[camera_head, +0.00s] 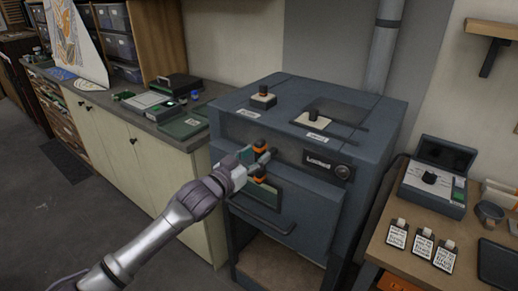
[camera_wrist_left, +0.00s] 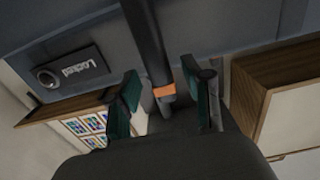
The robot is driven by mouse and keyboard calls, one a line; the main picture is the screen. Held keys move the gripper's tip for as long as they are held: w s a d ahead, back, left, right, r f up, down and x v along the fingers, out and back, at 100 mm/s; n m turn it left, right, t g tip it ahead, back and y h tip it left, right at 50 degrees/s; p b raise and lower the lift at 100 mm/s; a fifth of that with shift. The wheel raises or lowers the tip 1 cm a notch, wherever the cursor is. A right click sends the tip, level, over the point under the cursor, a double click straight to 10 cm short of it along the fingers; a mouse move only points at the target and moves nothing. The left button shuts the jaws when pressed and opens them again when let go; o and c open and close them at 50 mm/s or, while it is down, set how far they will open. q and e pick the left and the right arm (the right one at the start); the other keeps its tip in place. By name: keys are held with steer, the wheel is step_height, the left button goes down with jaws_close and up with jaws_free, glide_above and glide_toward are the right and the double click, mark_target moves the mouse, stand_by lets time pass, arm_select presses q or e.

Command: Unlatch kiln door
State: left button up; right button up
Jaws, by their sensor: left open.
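The kiln (camera_head: 225,118) is a dark blue-grey metal box with its door in front. A display reading "Locked" (camera_head: 317,160) is on the front panel; it also shows in the left wrist view (camera_wrist_left: 75,69). My left gripper (camera_head: 262,161) is at the upper front of the kiln, at the latch, whose orange parts (camera_head: 260,146) show above and below the fingers. In the left wrist view, a dark latch bar (camera_wrist_left: 148,45) with an orange band runs between the green-padded fingers of the open gripper (camera_wrist_left: 168,92). Contact cannot be told. My right gripper is out of view.
A long door handle (camera_head: 262,222) crosses the door's lower front. Two knobbed blocks sit on the kiln's top. A counter (camera_head: 180,140) stands at left. A wooden table (camera_head: 385,235) at right holds a control box (camera_head: 438,178) and labelled tags. Grey floor is clear at front left.

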arm_select(q)
steer(key=shift+x, duration=1.1)
steer(key=shift+c, duration=0.3)
jaws_close()
